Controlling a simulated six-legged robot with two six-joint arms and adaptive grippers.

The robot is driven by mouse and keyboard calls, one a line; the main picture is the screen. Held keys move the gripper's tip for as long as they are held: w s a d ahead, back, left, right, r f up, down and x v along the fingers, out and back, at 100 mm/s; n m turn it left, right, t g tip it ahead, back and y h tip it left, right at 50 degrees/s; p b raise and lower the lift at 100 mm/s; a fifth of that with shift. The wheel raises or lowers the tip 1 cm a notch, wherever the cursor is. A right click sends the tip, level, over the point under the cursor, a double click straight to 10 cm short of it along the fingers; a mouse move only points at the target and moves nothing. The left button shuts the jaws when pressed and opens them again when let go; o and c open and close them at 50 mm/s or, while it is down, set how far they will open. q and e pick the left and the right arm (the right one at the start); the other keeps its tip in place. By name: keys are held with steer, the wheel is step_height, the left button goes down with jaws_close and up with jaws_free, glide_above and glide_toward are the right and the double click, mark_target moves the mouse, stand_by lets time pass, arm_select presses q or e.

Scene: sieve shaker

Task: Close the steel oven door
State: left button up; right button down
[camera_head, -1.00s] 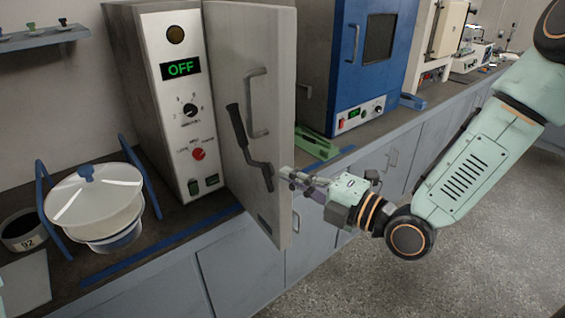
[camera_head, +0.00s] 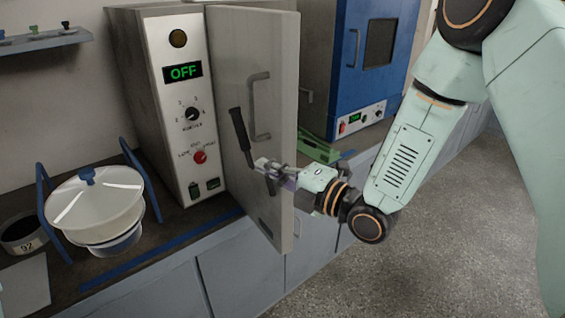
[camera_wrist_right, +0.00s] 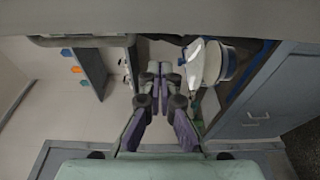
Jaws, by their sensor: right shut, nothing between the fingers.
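The steel oven (camera_head: 150,100) stands on the bench at left, with its control panel reading OFF. Its grey door (camera_head: 285,120) stands swung open, out past the bench's front edge. My right gripper (camera_head: 262,165) is shut and empty, in front of this face near the lever's lower end. I cannot tell whether it touches. In the wrist view the right fingers (camera_wrist_right: 155,78) are together, and the door (camera_wrist_right: 230,15) crosses the top. My left gripper is not in view.
A white lidded pot (camera_head: 95,205) stands left of the oven between blue side pieces. A blue oven (camera_head: 345,70) and a green object (camera_head: 318,148) are behind the door to the right. The floor (camera_head: 430,260) in front of the cabinets is clear.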

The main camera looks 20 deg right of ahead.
mark_target(284, 164)
steer(key=shift+w+d+f+p, duration=0.1)
steer(key=shift+w+d+p, duration=0.15)
steer(key=shift+d, duration=0.6)
steer(key=shift+w+d+p, duration=0.25)
steer(key=shift+d, duration=0.6)
steer(key=shift+s, duration=0.25)
